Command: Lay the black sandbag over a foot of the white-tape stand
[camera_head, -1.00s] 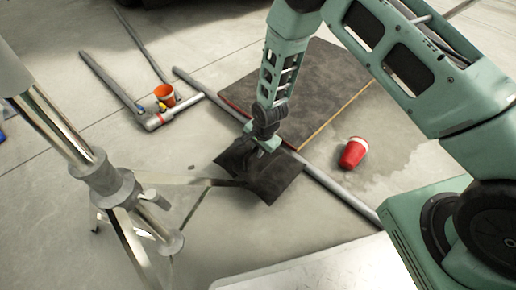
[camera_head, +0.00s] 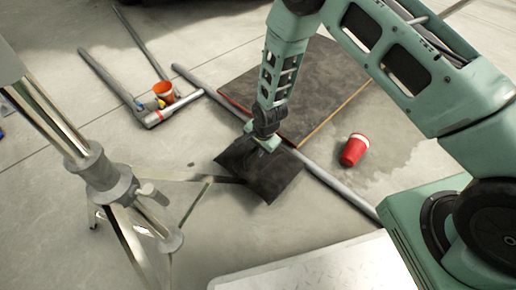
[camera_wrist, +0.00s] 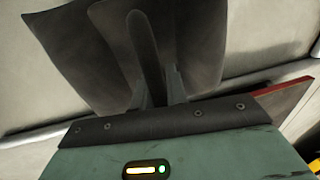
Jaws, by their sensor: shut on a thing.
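The black sandbag (camera_head: 268,178) hangs from or rests under my gripper (camera_head: 265,144), which is shut on its upper part. In the wrist view the sandbag (camera_wrist: 85,55) spreads in two flaps on either side of the gripper (camera_wrist: 160,95). The metal stand (camera_head: 105,178) is upright at the left, with its legs spread. One foot (camera_head: 165,173) reaches right to the sandbag's left edge. I cannot tell whether the bag touches that foot or lies above it. White tape on the stand is not clear to see.
A long grey pipe (camera_head: 330,182) runs diagonally behind the bag, beside a dark board (camera_head: 315,85). A red cup (camera_head: 353,150) lies to the right. A pale plate (camera_head: 320,268) is in front.

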